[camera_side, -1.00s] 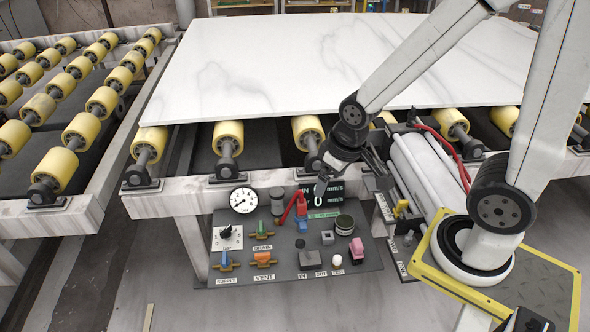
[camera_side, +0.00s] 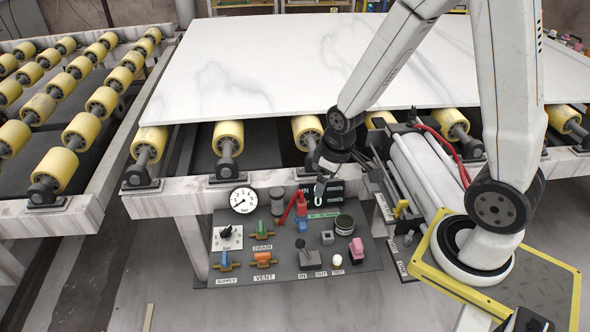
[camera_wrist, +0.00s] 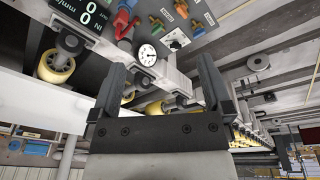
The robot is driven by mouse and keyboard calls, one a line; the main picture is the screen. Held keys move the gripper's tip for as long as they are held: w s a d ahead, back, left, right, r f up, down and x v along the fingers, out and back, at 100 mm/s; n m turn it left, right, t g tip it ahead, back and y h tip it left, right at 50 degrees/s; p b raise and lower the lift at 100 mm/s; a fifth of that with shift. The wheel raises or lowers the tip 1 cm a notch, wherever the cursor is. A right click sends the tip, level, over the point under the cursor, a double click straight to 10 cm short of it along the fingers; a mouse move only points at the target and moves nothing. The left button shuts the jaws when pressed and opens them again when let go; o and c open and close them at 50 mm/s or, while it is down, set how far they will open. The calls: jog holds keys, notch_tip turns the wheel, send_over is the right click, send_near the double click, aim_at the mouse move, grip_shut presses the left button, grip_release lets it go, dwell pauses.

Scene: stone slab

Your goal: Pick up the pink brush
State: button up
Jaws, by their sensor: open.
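A small pink item (camera_side: 356,249) stands on the right part of the dark control panel in the side view. It is too small to tell whether it is the brush, and no clear brush shape shows in either view. My gripper (camera_wrist: 161,75) is open in the wrist view, with its two dark fingers apart and nothing between them. In the side view my gripper is at the slab table's front edge, above the panel's upper part, up and left of the pink item. Its fingers are partly hidden there by my dark wrist.
The control panel (camera_side: 285,273) carries several valves, a lever, knobs and a round gauge (camera_side: 243,200). A white marble slab (camera_side: 260,65) lies on yellow rollers (camera_side: 228,137) behind my gripper. A white cylinder with a red hose (camera_side: 455,160) is to the right. Grey floor is clear in front.

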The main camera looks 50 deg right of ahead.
jog(key=w+d+f+n, duration=0.2)
jog(key=d+f, duration=0.3)
jog(key=f, duration=0.2)
jog(key=n+g, duration=0.2)
jog(key=n, duration=0.3)
send_over(358, 243)
jog(key=f, duration=2)
jog(key=shift+w+f, duration=0.35)
jog(key=shift+f, duration=0.05)
jog(key=shift+s+d+f, duration=0.15)
jog(key=shift+s+f, duration=0.1)
jog(key=shift+f, duration=0.2)
jog(key=shift+f, duration=0.1)
jog(key=shift+f, duration=1.15)
jog(key=shift+f, duration=0.1)
jog(key=shift+s+f, duration=0.1)
jog(key=shift+f, duration=2.4)
